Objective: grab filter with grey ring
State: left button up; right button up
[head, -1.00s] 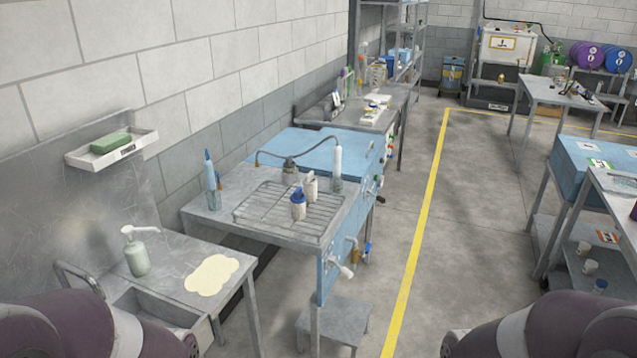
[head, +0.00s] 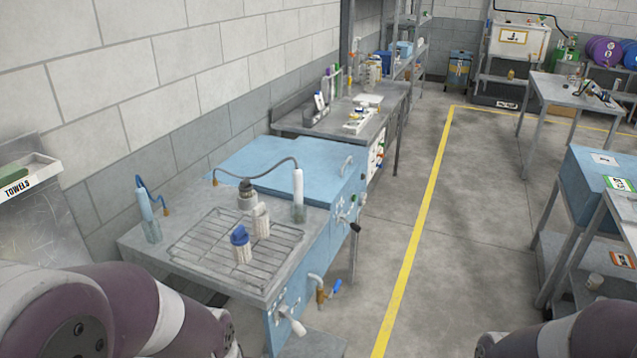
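Several small filters stand at the wire rack (head: 205,253) on the grey bench. The front one (head: 242,250) is white with a blue top. A plain whitish one (head: 261,221) stands just behind it to the right. A third, pale with a dark grey upper part (head: 247,195), stands at the rack's back edge; it looks most like the filter with a grey ring, but the ring is too small to make out surely. Parts of my arms show at the bottom left and bottom right corners. Neither gripper is in view.
Upright bottles stand left (head: 147,220) and right (head: 299,200) of the rack. A blue lid (head: 285,160) lies behind, with a curved hose in front of it. Taps (head: 292,322) stick out of the bench's right side. The floor beside the yellow line (head: 415,215) is clear.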

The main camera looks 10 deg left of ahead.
aim_at(246, 188)
jog(key=i+l+z, duration=0.6)
jog(key=i, duration=0.3)
jog(key=i+l+z, duration=0.1)
jog(key=i+z, duration=0.2)
jog(key=i, duration=0.2)
